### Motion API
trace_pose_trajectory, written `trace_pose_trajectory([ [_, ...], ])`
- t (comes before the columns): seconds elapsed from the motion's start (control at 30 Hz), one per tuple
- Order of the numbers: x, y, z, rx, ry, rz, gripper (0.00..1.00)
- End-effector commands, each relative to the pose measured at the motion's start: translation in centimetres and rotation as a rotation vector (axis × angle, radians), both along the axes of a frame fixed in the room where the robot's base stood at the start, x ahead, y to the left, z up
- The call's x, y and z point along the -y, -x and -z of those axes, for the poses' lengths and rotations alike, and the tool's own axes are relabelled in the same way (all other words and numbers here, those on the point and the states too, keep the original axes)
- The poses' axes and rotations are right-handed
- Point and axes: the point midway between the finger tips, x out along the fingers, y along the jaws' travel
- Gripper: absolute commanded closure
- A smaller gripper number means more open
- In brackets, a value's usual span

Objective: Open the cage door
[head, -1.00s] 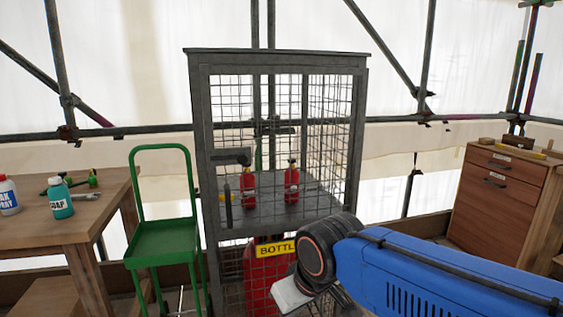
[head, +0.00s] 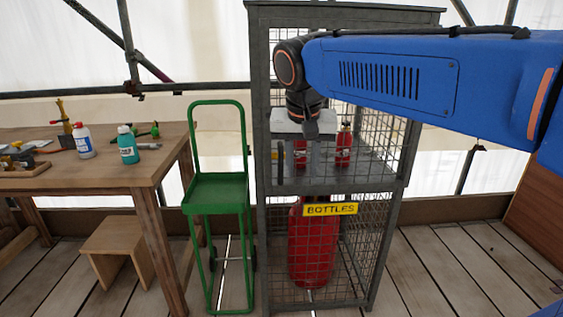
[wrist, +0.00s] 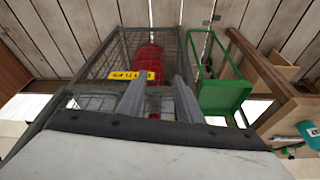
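The grey mesh cage (head: 397,240) stands in the middle of the head view. Its front door looks shut. The yellow BOTTLES sign (head: 330,209) is on its front and also shows in the wrist view (wrist: 131,74). My gripper (head: 303,170) points down at the upper front of the cage, near the left door post. Its two fingers are apart with nothing visible between them, as the wrist view also shows (wrist: 158,100). A dark upright bar (head: 280,165), perhaps the door handle, is just left of the fingers. The latch area is mostly hidden by my gripper; contact cannot be told.
Small red extinguishers (head: 343,148) stand on the cage shelf and a large red cylinder (head: 312,260) below. A green trolley (head: 217,190) stands close to the cage's left. A wooden workbench (head: 90,165) with bottles and a stool (head: 118,245) are further left.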

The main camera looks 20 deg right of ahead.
Motion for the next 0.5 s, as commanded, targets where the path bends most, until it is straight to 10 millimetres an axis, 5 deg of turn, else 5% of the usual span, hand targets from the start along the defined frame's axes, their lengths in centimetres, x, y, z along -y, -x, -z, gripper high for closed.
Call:
trace_pose_trajectory([
  [0.3, -2.7, -8.8, -7.0, 0.02, 0.025, 0.284, 0.68],
  [0.5, -3.9, -11.6, -9.3, 0.042, 0.034, 0.403, 0.68],
])
